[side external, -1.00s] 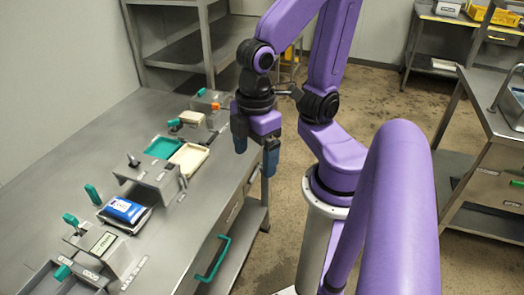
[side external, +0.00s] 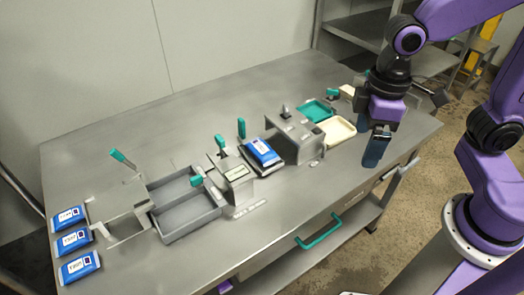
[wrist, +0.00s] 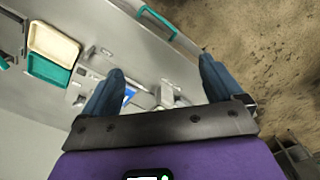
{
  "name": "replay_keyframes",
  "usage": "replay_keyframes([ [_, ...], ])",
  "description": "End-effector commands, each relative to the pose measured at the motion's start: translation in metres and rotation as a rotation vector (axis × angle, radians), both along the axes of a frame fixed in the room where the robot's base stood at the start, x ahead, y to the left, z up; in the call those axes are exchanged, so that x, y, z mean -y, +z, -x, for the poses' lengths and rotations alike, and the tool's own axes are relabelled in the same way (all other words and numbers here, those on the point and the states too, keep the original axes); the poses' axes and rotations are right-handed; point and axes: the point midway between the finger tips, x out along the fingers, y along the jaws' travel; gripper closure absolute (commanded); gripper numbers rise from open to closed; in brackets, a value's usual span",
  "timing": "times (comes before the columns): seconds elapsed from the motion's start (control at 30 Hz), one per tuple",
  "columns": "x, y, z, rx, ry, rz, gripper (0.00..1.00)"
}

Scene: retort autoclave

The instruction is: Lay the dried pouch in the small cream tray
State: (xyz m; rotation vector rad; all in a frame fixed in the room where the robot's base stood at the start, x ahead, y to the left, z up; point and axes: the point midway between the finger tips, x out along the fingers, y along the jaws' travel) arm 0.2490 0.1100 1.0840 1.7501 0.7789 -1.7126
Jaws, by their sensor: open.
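The small cream tray (side external: 338,130) lies on the steel bench beside a teal tray (side external: 319,111). It also shows at the upper left of the wrist view (wrist: 54,43). A blue and white pouch (side external: 262,152) lies on a dark pad left of a grey box-like station. Several similar pouches (side external: 74,240) lie at the bench's left end. I cannot tell by look which pouch is dried. My gripper (side external: 369,140) is open and empty, above the bench's front edge just right of the cream tray. In the wrist view its blue fingers (wrist: 162,68) are spread apart.
The grey station (side external: 296,135) stands between pouch and trays. A smaller station (side external: 235,175), a grey two-bay bin (side external: 183,205) and teal levers (side external: 241,128) stand to the left. A teal handle (side external: 318,231) juts from the bench front. The back of the bench is clear.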

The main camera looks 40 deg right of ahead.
Motion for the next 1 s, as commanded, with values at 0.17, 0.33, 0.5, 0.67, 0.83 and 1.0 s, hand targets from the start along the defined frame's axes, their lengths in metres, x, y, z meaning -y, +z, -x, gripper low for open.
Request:
replay_keyframes([
  [0.17,-0.03,-0.001,-0.063,-0.006,-0.173,0.005,0.06],
  [0.33,-0.049,-0.007,-0.122,-0.009,-0.334,0.008,0.06],
  [0.5,-0.06,-0.018,-0.181,-0.014,-0.496,0.01,0.06],
  [0.67,-0.06,-0.034,-0.233,-0.018,-0.647,0.013,0.06],
  [0.83,-0.054,-0.048,-0.272,-0.019,-0.768,0.013,0.06],
  [1.0,-0.05,-0.056,-0.289,-0.021,-0.827,0.014,0.06],
])
